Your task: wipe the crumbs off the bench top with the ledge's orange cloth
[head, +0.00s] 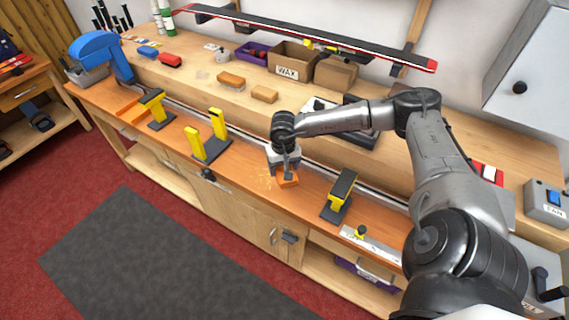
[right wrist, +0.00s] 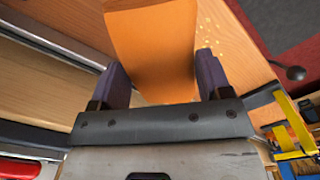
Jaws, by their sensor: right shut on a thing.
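The orange cloth (head: 288,182) is at the bench top, below my right gripper (head: 285,172). In the right wrist view the cloth (right wrist: 152,45) sits between the two fingers of my right gripper (right wrist: 160,80), which is shut on it. Pale crumbs (head: 264,182) lie on the bench top (head: 237,172) just left of the cloth. The crumbs (right wrist: 208,45) also show beside the cloth in the right wrist view. I cannot tell whether the cloth touches the wood. My left gripper is not in view.
Yellow-and-black vise stands (head: 211,140) are left of the cloth, and another (head: 340,195) is to its right. The bench's front edge drops to a grey mat (head: 130,260).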

